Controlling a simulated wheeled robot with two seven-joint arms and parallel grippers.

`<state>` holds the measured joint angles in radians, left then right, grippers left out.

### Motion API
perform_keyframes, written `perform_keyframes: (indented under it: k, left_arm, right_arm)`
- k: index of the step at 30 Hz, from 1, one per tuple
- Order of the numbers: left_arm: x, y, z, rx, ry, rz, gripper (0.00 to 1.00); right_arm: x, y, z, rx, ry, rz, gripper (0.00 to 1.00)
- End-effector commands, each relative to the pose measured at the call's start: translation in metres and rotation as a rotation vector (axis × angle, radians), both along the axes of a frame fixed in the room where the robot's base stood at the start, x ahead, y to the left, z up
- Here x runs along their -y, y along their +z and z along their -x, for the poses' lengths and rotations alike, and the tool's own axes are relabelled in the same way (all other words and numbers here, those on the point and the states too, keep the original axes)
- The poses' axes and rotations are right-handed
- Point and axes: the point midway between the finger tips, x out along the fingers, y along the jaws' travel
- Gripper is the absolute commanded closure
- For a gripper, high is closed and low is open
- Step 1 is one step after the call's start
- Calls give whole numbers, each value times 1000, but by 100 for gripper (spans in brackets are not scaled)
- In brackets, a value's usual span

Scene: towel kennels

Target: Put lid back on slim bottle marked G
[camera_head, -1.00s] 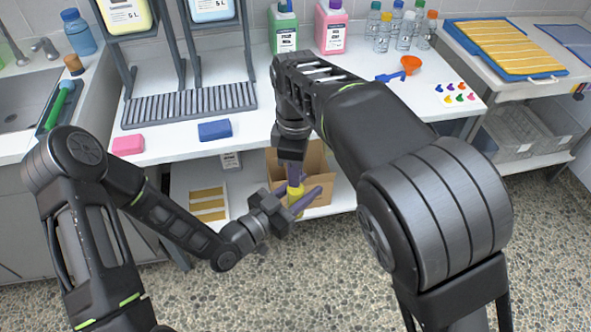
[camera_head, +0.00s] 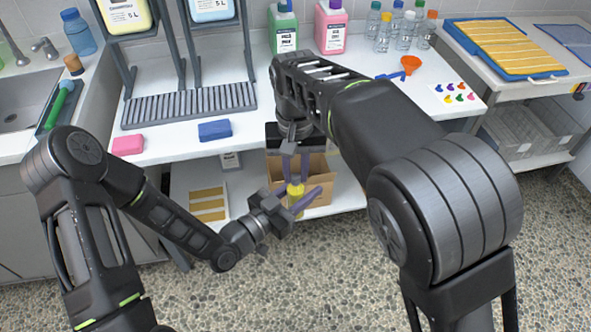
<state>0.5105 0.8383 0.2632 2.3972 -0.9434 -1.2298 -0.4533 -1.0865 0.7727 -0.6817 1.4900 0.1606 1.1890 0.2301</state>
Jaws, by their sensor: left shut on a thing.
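My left gripper (camera_head: 303,202) is shut on a small yellow thing (camera_head: 297,190), likely the slim bottle, and holds it in front of the table's front edge. The fingers hide part of it, and no letter G can be read. My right gripper (camera_head: 295,172) points down just above it, with its two fingers apart on either side of its top. I cannot tell whether the fingers touch it or whether a lid sits on it. Several clear bottles with coloured caps (camera_head: 403,35) stand at the back right of the table; their marks are too small to read.
An open cardboard box (camera_head: 318,168) stands on the lower shelf behind my grippers. A pink block (camera_head: 128,144) and a blue block (camera_head: 214,130) lie near the table's front edge. An orange funnel (camera_head: 411,64) lies to the right. Green (camera_head: 284,32) and pink (camera_head: 331,30) jugs stand behind.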

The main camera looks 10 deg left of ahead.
Motion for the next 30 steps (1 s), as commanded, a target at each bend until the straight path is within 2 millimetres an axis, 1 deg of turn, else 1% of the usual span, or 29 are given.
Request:
perform_keyframes:
  k: [1, 7, 17, 22, 30]
  left_arm:
    - [0, 0, 0, 1, 0, 1, 100]
    - [0, 0, 0, 1, 0, 1, 100]
    - [0, 1, 0, 1, 1, 1, 100]
    - [0, 1, 0, 1, 1, 1, 100]
    - [0, 0, 0, 1, 1, 1, 100]
  right_arm:
    - [0, 0, 0, 0, 0, 0, 74]
    - [0, 0, 0, -1, 2, 0, 58]
    - [0, 2, 0, -2, 3, 0, 58]
    - [-1, 18, 0, -1, 4, -2, 58]
    - [0, 60, 0, 0, 3, -2, 58]
